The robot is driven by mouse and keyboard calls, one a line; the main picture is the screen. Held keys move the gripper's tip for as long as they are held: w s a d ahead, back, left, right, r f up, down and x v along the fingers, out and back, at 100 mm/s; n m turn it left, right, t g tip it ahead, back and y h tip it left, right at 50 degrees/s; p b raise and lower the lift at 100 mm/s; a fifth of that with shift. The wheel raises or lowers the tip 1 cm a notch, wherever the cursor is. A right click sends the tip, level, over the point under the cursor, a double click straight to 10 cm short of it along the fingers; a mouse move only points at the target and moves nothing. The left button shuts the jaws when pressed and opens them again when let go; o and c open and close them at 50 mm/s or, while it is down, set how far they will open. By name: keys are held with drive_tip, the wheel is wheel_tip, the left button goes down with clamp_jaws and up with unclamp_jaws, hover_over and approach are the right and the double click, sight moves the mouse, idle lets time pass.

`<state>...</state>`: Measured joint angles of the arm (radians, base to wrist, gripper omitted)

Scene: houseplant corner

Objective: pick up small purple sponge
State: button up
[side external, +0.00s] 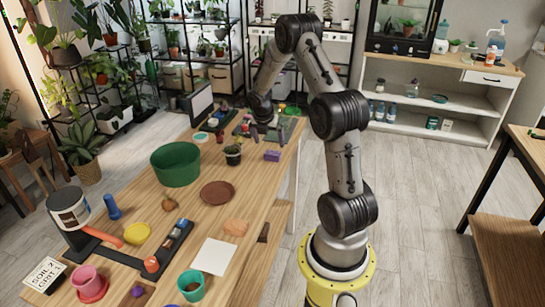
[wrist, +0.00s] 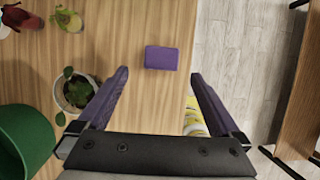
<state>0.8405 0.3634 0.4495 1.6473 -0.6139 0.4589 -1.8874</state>
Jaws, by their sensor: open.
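The small purple sponge (side external: 272,155) is a flat rectangular block lying on the wooden table near its right edge. In the wrist view the sponge (wrist: 161,58) lies just ahead of the fingertips, between the lines of the two fingers. My gripper (side external: 264,136) is above the table near the sponge, on its far side in the side view. In the wrist view my gripper (wrist: 159,76) is open, its dark purple fingers spread wide with nothing between them. The sponge is fully visible and apart from the fingers.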

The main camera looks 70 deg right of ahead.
sight(272, 153)
drive_tip(key=shift+x, duration=3.75)
drive_tip(key=shift+s, duration=0.15)
drive_tip(key=c, duration=1.3)
drive_tip(key=shift+o, duration=0.2)
drive_tip(key=shift+r, duration=0.1)
